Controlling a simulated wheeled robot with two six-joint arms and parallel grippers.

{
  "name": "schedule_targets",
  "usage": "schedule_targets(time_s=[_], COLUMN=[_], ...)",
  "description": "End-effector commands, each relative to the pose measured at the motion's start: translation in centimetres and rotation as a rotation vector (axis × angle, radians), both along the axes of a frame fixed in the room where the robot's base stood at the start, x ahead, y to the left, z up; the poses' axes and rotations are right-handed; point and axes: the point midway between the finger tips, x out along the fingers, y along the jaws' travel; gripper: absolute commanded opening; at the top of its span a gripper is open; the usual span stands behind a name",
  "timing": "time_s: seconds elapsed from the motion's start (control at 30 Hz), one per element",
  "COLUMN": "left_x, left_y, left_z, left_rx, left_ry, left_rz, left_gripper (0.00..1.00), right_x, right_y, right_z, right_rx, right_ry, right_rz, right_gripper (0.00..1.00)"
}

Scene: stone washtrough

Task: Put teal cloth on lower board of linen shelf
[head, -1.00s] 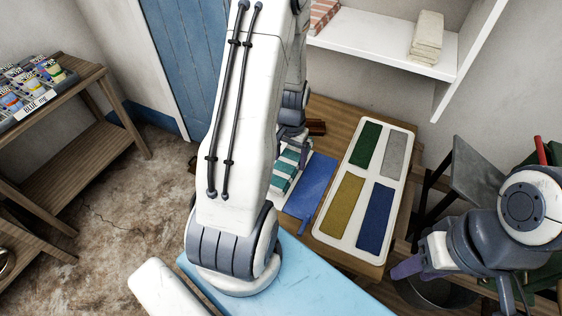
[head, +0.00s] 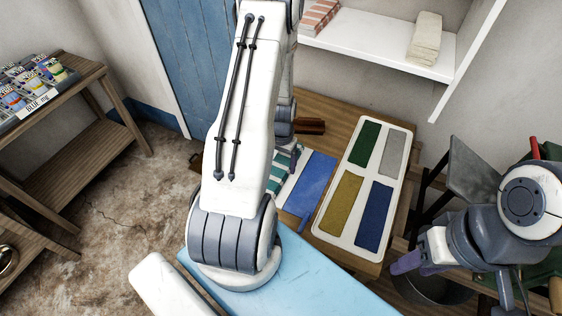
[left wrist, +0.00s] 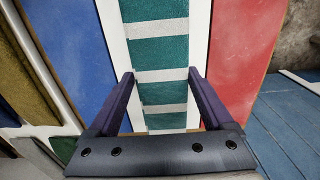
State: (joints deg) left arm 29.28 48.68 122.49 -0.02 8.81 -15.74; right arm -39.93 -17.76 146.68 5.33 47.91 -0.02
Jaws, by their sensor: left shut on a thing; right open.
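The teal cloth with white stripes (head: 279,172) lies on the wooden table, partly hidden behind my left arm in the head view. In the left wrist view, the cloth (left wrist: 160,55) runs between the two purple fingers of my left gripper (left wrist: 160,76), which is shut on it. The left fingers are hidden in the head view. A white shelf board (head: 380,48) on the back wall holds a red striped cloth (head: 320,16) and a beige folded stack (head: 425,38). I cannot tell which board it is. My right gripper (head: 406,263) is open and empty at the right.
A blue panel (head: 312,182) lies beside the cloth; a red panel (left wrist: 243,55) is on its other side. A white tray (head: 364,187) has green, grey, yellow and blue panels. A brown block (head: 310,126) lies behind. A wooden rack (head: 85,150) stands left. The blue door (head: 188,60) is behind.

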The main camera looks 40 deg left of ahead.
Motion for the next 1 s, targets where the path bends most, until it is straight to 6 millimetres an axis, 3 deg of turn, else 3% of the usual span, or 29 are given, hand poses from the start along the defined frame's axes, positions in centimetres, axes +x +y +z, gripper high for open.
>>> schedule_targets(time_s=[0.07,0.1,0.47,1.0], left_x=[0.0,0.0,0.1,0.2], left_y=[0.0,0.0,0.0,0.1], left_z=[-0.4,-0.3,0.3,8.9], left_rx=[0.000,0.000,0.002,0.002], left_ry=[0.000,0.000,-0.003,-0.003], left_rz=[0.000,0.000,0.000,0.000], left_gripper=[0.26,1.00,1.00,1.00], right_x=[0.0,0.0,0.0,0.0], right_y=[0.0,0.0,0.0,0.0], right_z=[-0.3,-0.2,-0.4,-1.9], right_rx=[0.000,0.000,0.000,0.000], right_ry=[0.000,0.000,0.000,0.000], right_rz=[0.000,0.000,0.000,0.000], right_gripper=[0.47,0.47,0.47,0.47])
